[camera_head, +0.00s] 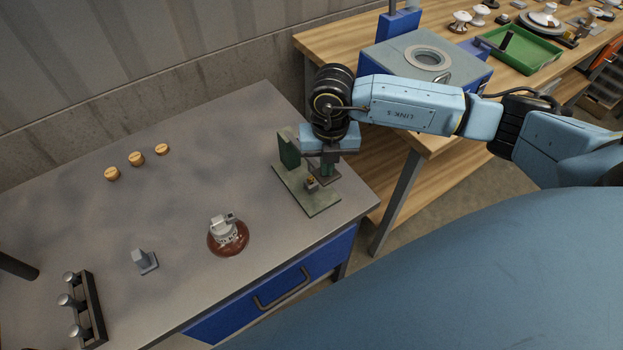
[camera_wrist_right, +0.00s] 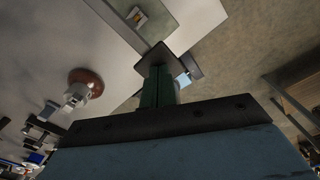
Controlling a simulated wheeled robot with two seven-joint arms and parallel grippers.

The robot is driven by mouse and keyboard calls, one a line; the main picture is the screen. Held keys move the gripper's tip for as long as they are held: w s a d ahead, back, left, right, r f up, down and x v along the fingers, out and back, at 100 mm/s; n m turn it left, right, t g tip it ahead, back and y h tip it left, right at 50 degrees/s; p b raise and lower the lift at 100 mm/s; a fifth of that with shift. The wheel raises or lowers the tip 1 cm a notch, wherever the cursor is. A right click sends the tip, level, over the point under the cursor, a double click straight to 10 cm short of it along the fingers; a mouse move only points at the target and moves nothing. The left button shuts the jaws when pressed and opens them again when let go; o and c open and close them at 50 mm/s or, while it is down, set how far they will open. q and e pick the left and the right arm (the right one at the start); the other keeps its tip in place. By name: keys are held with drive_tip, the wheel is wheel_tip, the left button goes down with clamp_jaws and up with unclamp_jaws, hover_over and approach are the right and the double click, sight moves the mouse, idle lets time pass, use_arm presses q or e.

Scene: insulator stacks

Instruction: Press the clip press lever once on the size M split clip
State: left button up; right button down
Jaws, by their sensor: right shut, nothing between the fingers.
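The clip press (camera_head: 318,203) is a grey-green plate with a green upright at its back, near the right edge of the grey bench. A small metal split clip (camera_head: 312,184) with a brassy top sits on its plate; it also shows in the wrist view (camera_wrist_right: 137,15). My right gripper (camera_head: 328,172) is shut and empty, pointing down over the press. Its green fingers (camera_wrist_right: 158,82) are at a dark square pad (camera_wrist_right: 160,58), which seems to be the lever's end; whether they touch cannot be told. My arm hides much of the lever. My left gripper is out of view.
A brown insulator with a metal cap (camera_head: 228,237) stands left of the press. A small grey block (camera_head: 145,261), a black rack with metal pins (camera_head: 90,312) and several tan discs (camera_head: 136,159) lie farther left. A wooden table (camera_head: 460,117) stands behind my right arm.

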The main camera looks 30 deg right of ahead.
drive_tip(key=shift+f, duration=0.1)
drive_tip(key=shift+s+f+b, duration=0.1)
drive_tip(key=shift+f+b, duration=0.35)
drive_tip(key=shift+f, duration=0.15)
